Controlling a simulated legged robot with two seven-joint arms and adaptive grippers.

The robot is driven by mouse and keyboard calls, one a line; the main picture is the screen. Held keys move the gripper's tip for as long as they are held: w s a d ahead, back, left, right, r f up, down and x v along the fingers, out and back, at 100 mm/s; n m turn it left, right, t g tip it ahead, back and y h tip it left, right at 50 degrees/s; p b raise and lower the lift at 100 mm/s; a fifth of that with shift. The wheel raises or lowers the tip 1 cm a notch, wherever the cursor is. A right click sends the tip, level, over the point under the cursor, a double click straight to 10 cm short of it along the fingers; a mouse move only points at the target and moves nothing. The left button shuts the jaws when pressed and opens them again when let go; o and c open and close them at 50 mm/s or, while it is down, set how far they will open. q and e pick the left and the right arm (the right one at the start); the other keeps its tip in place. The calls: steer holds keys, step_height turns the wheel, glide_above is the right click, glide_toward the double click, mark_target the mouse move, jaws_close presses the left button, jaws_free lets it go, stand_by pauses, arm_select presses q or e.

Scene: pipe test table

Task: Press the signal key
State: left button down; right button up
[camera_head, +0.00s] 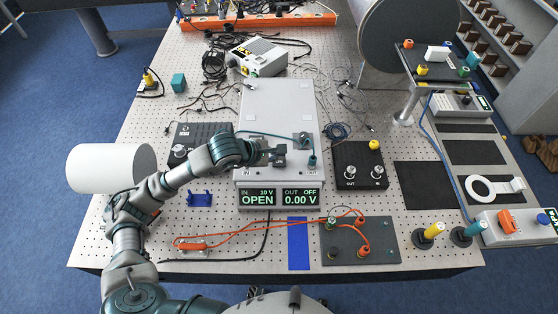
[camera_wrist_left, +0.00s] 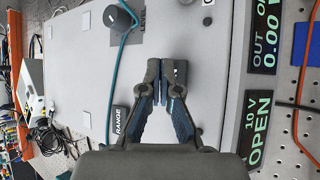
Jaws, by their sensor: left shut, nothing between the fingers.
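My left gripper (camera_head: 277,156) is shut and empty over the front part of the grey instrument box (camera_head: 278,107). In the left wrist view its fingertips (camera_wrist_left: 161,68) are together beside a small dark block (camera_wrist_left: 180,74) on the box's top, near the RANGE label. I cannot tell whether they touch it. A LEVEL knob (camera_wrist_left: 118,16) with a teal cable shows on the same top. The display (camera_head: 279,197) on the box's front reads IN 10 V OPEN and OUT OFF 0.00 V. I cannot tell which part is the signal key. My right gripper is not in view.
A black box (camera_head: 357,164) with two knobs and a yellow cap stands right of the instrument. A dark plate (camera_head: 362,240) with orange cables lies in front, beside a blue strip (camera_head: 298,244). A white cylinder (camera_head: 105,168) is at the left edge. Loose cables lie behind.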

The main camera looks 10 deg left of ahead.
mark_target(278, 163)
arm_select(q)
steer(key=shift+r+p, duration=1.15)
steer(key=shift+r, duration=1.4)
